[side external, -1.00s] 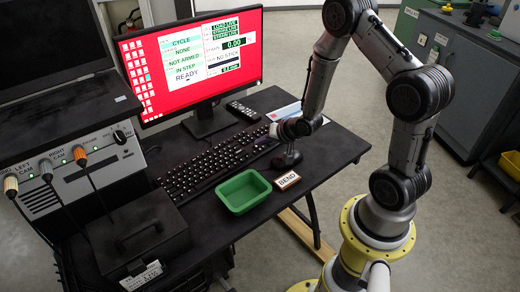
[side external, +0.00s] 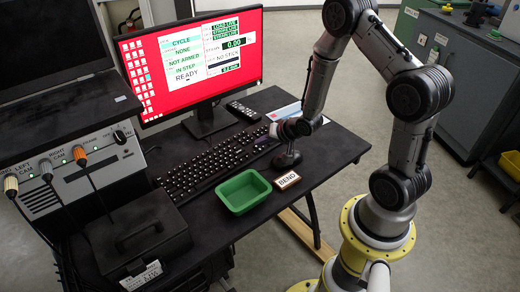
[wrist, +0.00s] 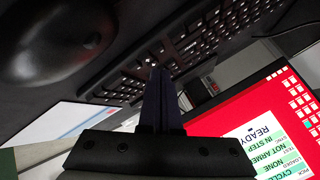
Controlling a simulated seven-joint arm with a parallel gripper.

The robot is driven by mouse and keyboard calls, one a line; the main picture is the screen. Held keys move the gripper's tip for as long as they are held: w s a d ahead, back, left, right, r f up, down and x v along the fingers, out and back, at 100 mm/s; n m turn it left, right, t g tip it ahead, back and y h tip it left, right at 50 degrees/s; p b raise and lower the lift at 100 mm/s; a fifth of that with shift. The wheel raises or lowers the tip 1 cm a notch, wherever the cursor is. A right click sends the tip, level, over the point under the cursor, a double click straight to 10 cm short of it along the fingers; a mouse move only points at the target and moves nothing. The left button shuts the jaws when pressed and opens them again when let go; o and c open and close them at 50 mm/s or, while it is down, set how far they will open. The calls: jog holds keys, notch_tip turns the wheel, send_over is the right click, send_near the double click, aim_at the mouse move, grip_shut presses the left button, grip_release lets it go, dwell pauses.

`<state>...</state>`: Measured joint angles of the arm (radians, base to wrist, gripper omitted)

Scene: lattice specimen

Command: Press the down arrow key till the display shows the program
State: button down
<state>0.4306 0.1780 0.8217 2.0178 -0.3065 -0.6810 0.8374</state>
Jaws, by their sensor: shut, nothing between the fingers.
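The black keyboard (side external: 205,170) lies on the dark desk, and it also shows in the wrist view (wrist: 205,42). The monitor display (side external: 190,62) is red with a pale panel reading CYCLE, NONE, NOT ARMED, IN STEP and READY. It appears upside down in the wrist view (wrist: 262,130). My gripper (side external: 267,144) is at the keyboard's right end. In the wrist view its dark fingers (wrist: 158,70) are together and empty, with the tips over the keys. I cannot tell which key is beneath them or whether they touch it. The down arrow key cannot be made out.
A green tray (side external: 243,191) and a BEND block (side external: 287,180) are in front of the keyboard. A dark rounded object (wrist: 75,35) is close to the fingers. A remote-like keypad (side external: 243,111) lies behind the keyboard. A black box (side external: 138,233) and a knobbed console (side external: 75,170) stand left.

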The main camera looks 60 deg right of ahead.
jog(key=shift+f, duration=0.1)
jog(key=shift+f, duration=0.35)
jog(key=shift+f, duration=0.3)
dwell(0.6)
jog(key=shift+r, duration=0.75)
jog(key=shift+r, duration=2.5)
dwell(1.9)
